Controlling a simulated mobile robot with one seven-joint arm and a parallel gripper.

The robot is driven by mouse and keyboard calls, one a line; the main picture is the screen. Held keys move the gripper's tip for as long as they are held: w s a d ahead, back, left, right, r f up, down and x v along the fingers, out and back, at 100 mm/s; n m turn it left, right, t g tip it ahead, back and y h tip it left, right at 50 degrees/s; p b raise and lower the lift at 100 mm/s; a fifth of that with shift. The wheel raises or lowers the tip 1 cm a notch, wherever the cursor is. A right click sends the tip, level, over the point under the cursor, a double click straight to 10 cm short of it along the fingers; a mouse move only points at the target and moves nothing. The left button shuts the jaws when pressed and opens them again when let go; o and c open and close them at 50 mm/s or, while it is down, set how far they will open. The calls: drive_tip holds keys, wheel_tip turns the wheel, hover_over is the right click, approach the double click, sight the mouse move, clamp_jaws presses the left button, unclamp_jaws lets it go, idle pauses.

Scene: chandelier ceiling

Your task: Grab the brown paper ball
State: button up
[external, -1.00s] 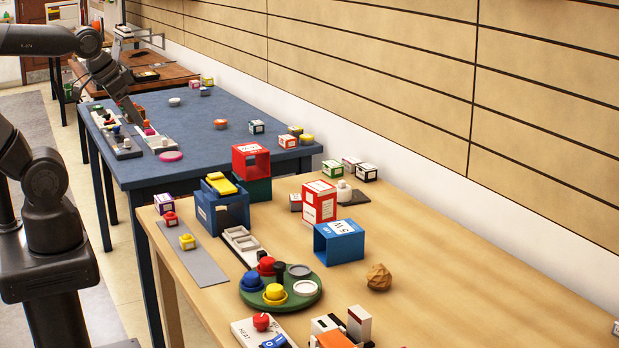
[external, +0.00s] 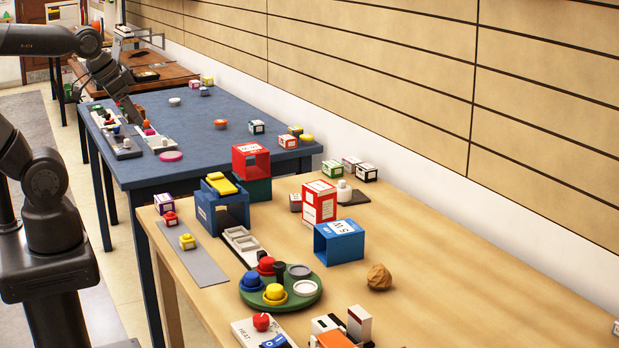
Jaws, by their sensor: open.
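The brown paper ball (external: 379,277) is crumpled and sits by itself on the wooden table, right of the round green tray and in front of the open blue box. My gripper (external: 137,117) is at the upper left, at the end of my dark arm, which points down. In the picture it overlaps the blue table and is far from the ball. It is small and seen from the side, so the gap between its fingers is hard to make out. It appears to hold nothing.
The round green tray (external: 315,301) holds several coloured knobs. A blue box (external: 339,243) and a red and white box (external: 319,203) stand behind the ball. White and orange blocks (external: 337,338) are at the front edge.

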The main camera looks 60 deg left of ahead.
drive_tip(key=shift+o, duration=0.6)
drive_tip(key=w+d+r+m, duration=0.2)
drive_tip(key=w+d, duration=0.3)
drive_tip(key=w, duration=0.6)
drive_tip(key=m+g+h, duration=0.1)
drive_tip(key=m+h, duration=0.3)
drive_tip(key=m, duration=0.3)
hover_over(374, 266)
drive_tip(key=s+a, duration=0.3)
drive_tip(key=a, duration=0.1)
wheel_tip(374, 266, down, 22)
drive_tip(key=x, duration=0.5)
drive_tip(key=shift+w+d, duration=0.1)
drive_tip(key=shift+d, duration=0.25)
drive_tip(key=shift+d+x, duration=0.15)
drive_tip(key=shift+x, duration=1.15)
drive_tip(key=shift+d+x, duration=0.2)
drive_tip(key=shift+x, duration=1.1)
drive_tip(key=shift+s, duration=0.2)
drive_tip(key=shift+c, duration=0.5)
